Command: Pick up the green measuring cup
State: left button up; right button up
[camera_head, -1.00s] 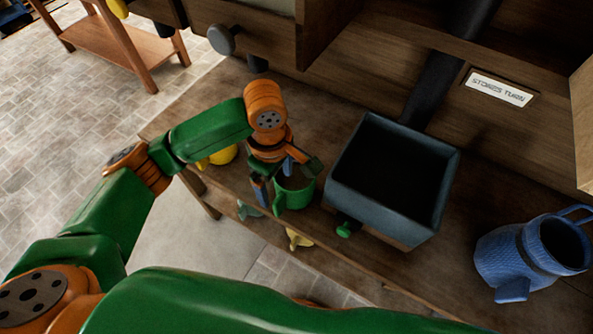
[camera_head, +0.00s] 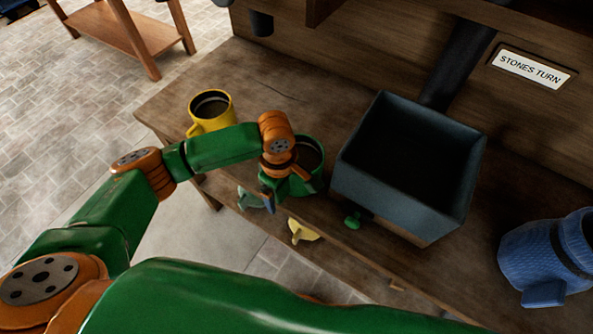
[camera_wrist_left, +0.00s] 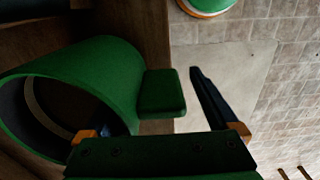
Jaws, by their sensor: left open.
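The green measuring cup (camera_head: 312,152) stands on the wooden bench, left of the dark grey hopper box, partly covered by my left wrist in the head view. In the left wrist view the cup (camera_wrist_left: 95,70) fills the left side, its open mouth to the left. Its block-like handle (camera_wrist_left: 162,92) points toward the gap of my left gripper (camera_wrist_left: 168,85). The gripper is open; one dark finger shows right of the handle, apart from it. In the head view my left gripper (camera_head: 275,192) is low at the cup's front left. My right gripper is out of view.
A yellow mug (camera_head: 210,110) with dark contents stands left of the cup. A blue jug (camera_head: 540,255) is farther right. Teal and yellow (camera_head: 301,231) pieces show at the bench's front edge.

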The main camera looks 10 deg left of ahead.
pick_arm(q)
grip_shut()
dwell(0.3)
jog(key=shift+w, duration=0.1)
notch_tip(320, 180, up, 5)
jog(key=p, duration=0.8)
jog(key=shift+r, duration=0.15)
jog(key=s+r+p, duration=0.2)
jog(key=s+r, duration=0.1)
jog(key=s, duration=0.4)
jog(key=s+r+p, duration=0.3)
jog(key=s+r, duration=0.1)
jog(key=s, duration=0.3)
jog(key=shift+r, duration=0.3)
